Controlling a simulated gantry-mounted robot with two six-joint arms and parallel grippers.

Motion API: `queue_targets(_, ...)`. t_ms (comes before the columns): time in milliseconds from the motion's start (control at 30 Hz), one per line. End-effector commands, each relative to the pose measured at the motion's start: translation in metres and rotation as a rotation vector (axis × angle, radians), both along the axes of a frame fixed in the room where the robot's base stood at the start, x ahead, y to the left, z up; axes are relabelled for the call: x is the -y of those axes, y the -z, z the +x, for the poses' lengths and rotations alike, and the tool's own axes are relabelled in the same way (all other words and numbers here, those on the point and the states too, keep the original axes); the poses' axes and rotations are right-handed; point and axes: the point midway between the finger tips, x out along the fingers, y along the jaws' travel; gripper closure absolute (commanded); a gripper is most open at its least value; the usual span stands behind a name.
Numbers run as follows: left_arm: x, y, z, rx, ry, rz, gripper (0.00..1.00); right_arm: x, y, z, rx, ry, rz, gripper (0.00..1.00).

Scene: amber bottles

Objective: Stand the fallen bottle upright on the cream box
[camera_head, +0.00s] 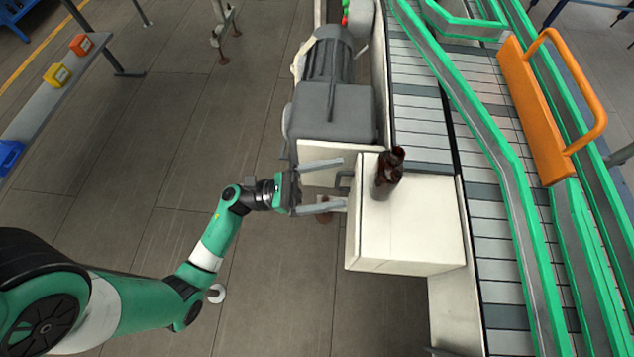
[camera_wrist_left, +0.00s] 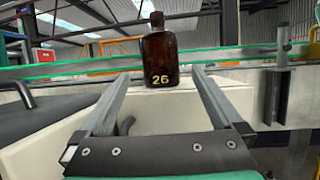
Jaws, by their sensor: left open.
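A dark amber bottle (camera_head: 388,174) stands upright on the cream box (camera_head: 405,235), near its far edge. In the left wrist view the bottle (camera_wrist_left: 160,55) is upright, with a dark cap and a yellow "26" on its front. My left gripper (camera_head: 343,182) is open and empty at the left side of the box, its fingers pointing toward the bottle. In the left wrist view the bottle shows beyond and between the fingertips, with a gap on both sides. The fingers do not touch it. My right gripper is not in view.
A grey motor (camera_head: 335,105) stands just behind my left gripper. A conveyor with green rails (camera_head: 465,115) runs along the right of the box, with an orange handled panel (camera_head: 535,110). A shelf (camera_head: 40,100) with small bins is at far left. The floor between is clear.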

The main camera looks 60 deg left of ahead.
Motion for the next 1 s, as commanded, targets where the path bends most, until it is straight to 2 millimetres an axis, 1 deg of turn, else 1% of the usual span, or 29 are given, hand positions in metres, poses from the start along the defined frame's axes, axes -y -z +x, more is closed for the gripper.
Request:
queue_targets(33, -0.006, 0.005, -0.007, -0.002, -0.006, -0.001, 0.0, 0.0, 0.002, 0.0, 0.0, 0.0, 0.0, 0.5)
queue_targets(100, -0.011, 0.009, -0.015, -0.001, -0.005, -0.002, 0.0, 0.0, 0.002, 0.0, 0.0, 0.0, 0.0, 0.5)
queue_targets(233, -0.015, 0.012, -0.023, 0.0, -0.001, -0.002, 0.0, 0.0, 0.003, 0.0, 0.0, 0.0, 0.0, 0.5)
queue_targets(600, -0.015, 0.011, -0.024, 0.001, 0.001, -0.001, 0.0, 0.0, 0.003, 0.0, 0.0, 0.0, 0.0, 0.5)
queue_targets(667, -0.017, 0.007, -0.022, 0.006, -0.002, -0.009, 0.0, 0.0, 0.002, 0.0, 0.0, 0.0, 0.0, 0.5)
queue_targets(700, -0.02, -0.001, -0.018, 0.016, -0.006, -0.027, 0.0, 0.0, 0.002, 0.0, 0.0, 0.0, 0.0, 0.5)
queue_targets(767, -0.029, -0.025, -0.007, 0.041, -0.015, -0.083, 0.0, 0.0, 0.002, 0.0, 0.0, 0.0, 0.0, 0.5)
queue_targets(833, -0.044, -0.073, 0.009, 0.092, -0.018, -0.209, 0.0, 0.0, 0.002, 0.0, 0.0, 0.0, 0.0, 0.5)
queue_targets(867, -0.051, -0.1, 0.016, 0.121, -0.009, -0.288, 0.0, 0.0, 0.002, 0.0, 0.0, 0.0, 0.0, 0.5)
queue_targets(900, -0.061, -0.142, 0.023, 0.163, 0.024, -0.42, 0.0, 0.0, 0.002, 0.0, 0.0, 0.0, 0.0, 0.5)
queue_targets(933, -0.067, -0.176, 0.027, 0.195, 0.066, -0.538, 0.0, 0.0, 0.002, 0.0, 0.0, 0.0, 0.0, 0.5)
queue_targets(967, -0.073, -0.211, 0.029, 0.222, 0.128, -0.675, 0.0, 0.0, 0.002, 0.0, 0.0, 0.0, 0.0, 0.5)
queue_targets(1000, -0.08, -0.254, 0.03, 0.243, 0.233, -0.865, 0.0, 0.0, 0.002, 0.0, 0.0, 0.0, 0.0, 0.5)
